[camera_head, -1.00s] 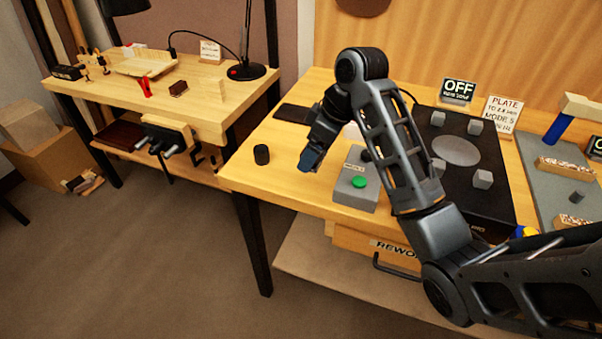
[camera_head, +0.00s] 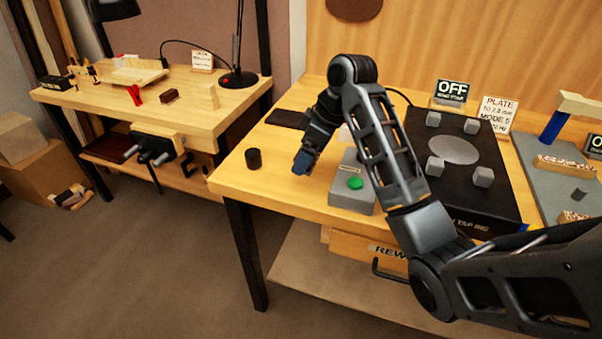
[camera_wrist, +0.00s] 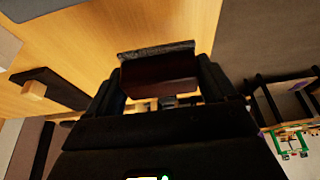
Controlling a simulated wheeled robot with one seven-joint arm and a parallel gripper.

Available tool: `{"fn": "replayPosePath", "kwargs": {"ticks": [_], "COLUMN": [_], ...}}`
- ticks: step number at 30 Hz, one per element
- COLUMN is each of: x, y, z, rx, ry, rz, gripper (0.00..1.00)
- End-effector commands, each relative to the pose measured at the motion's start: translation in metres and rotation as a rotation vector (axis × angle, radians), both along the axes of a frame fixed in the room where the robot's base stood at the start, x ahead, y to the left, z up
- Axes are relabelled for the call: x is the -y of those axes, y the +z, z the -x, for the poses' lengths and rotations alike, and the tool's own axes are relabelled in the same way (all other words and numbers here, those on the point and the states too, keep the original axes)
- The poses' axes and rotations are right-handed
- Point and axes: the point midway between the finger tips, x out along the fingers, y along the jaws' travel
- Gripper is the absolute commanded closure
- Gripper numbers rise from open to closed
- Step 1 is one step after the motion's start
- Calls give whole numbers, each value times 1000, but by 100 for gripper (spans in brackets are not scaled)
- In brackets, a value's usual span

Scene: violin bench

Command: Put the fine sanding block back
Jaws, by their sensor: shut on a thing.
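My gripper (camera_wrist: 160,85) is shut on a sanding block (camera_wrist: 160,75), dark red-brown with a grey, gritty face. In the wrist view the block sits between both fingers, grey face away from the palm. In the head view my gripper (camera_head: 304,162) points down over the front left part of the near bench (camera_head: 290,188), right of a black cylinder. The block shows there only as a small bluish-grey end (camera_head: 301,164). Its grade cannot be read. A similar brown block (camera_head: 169,96) lies on the left bench (camera_head: 215,112).
A grey box with a green button (camera_head: 354,183) stands close right of my gripper. The black cylinder (camera_head: 253,158) is close left. A dark plate rig (camera_head: 455,175) and a grey mat (camera_head: 545,180) lie farther right. A lamp (camera_head: 238,78) stands on the left bench.

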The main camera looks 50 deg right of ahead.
Motion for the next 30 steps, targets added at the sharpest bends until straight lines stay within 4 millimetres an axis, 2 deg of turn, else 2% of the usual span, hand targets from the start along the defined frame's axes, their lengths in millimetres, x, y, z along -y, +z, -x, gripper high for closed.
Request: {"fn": "replayPosePath", "kwargs": {"ticks": [3,7,15,27,28,30], "x": [-7,-9,-9,-9,-9,-9], "y": [-6,-13,-47,-52,-52,-52], "z": [-10,-13,-12,-13,-13,-13], "rx": [-1,0,-1,0,0,0], "ry": [2,0,-1,0,0,1], "rz": [0,-1,0,0,0,0], "gripper": [39,39,39,39,14,7]}}
